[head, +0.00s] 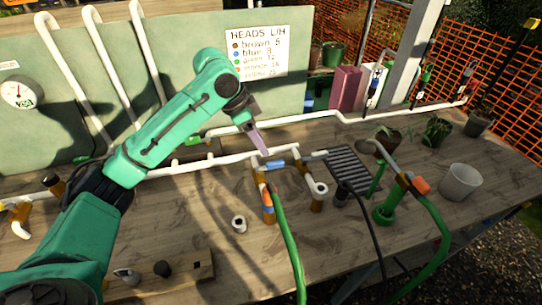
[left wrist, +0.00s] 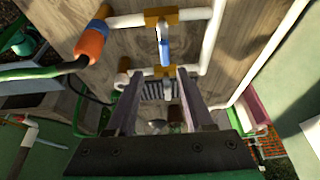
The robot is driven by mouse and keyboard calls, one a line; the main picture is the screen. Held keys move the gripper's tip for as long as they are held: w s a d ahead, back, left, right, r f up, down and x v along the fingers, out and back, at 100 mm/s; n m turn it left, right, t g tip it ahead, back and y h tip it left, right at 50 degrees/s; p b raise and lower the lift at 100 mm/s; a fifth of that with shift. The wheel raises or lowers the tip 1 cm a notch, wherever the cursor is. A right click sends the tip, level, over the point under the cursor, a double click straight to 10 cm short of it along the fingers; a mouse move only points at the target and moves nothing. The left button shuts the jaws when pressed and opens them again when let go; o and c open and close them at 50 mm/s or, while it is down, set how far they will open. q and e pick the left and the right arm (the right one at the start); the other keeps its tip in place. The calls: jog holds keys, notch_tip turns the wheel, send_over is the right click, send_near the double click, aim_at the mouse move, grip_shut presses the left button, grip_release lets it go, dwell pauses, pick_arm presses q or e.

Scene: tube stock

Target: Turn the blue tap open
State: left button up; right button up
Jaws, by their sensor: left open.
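The blue tap (head: 275,164) shows as a small blue handle on the white and brass pipework near the middle of the bench. In the left wrist view the blue tap (left wrist: 164,51) lies between two brass fittings, past the fingertips. My left gripper (head: 262,149) is above and just behind the tap, pointing down. In the left wrist view my left gripper (left wrist: 160,76) has its two fingers spread apart with nothing held between them. I cannot tell whether a fingertip touches the pipework. My right gripper is not in view.
A green hose with an orange connector (left wrist: 90,42) hangs by the tap. A sign board (head: 258,50) stands behind.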

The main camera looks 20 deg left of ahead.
aim_at(273, 162)
pick_arm(q)
jog(key=x, duration=0.5)
jog(key=w+p+x, duration=0.1)
jog(key=x, duration=0.2)
jog(key=shift+a+f, duration=0.2)
jog(key=shift+a, duration=0.1)
jog(key=shift+d+f, duration=0.15)
jog(key=shift+f, duration=0.2)
grip_shut()
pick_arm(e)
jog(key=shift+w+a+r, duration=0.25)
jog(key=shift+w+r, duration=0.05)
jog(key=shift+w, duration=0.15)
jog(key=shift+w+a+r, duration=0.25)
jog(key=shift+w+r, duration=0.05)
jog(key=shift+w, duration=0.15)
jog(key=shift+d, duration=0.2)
